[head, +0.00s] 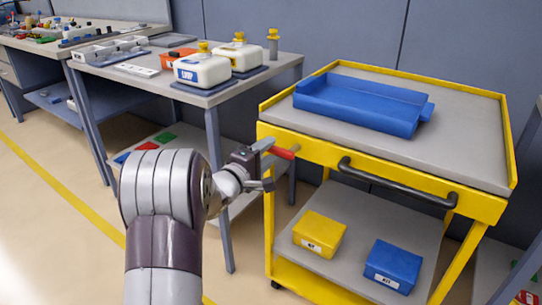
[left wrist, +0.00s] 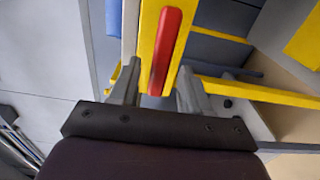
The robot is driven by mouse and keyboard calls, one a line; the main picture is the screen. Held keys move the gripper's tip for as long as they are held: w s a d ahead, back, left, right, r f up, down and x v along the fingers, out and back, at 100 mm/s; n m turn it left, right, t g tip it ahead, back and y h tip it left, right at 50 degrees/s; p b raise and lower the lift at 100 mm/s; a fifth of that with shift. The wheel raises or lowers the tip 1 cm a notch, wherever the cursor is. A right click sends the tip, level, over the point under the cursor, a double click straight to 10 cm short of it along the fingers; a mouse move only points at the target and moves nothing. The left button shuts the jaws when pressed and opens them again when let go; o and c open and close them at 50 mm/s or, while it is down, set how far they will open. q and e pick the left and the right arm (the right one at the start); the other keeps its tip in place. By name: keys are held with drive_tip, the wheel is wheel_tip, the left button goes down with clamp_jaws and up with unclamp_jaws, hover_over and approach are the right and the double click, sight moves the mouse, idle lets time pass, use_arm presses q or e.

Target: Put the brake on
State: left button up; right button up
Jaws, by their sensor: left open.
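The yellow cart (head: 390,185) stands at the right with a red brake lever (head: 283,152) at the left end of its front rail. My left gripper (head: 266,166) is open in front of that corner, close to the lever. In the left wrist view, the red lever (left wrist: 168,48) stands out against the yellow frame, and its lower end appears between the open fingers of my gripper (left wrist: 160,85). Neither finger clearly touches it, and I cannot tell the remaining depth. My right gripper is out of view.
The cart has a dark push handle (head: 398,184), a blue tray (head: 362,103) on top, and yellow (head: 318,234) and blue (head: 392,265) boxes on its lower shelf. A grey table (head: 255,72) with white jugs stands close to its left.

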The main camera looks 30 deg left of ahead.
use_arm(q)
drive_tip(key=shift+w+d, duration=0.1)
drive_tip(key=shift+w, duration=1.1)
clamp_jaws()
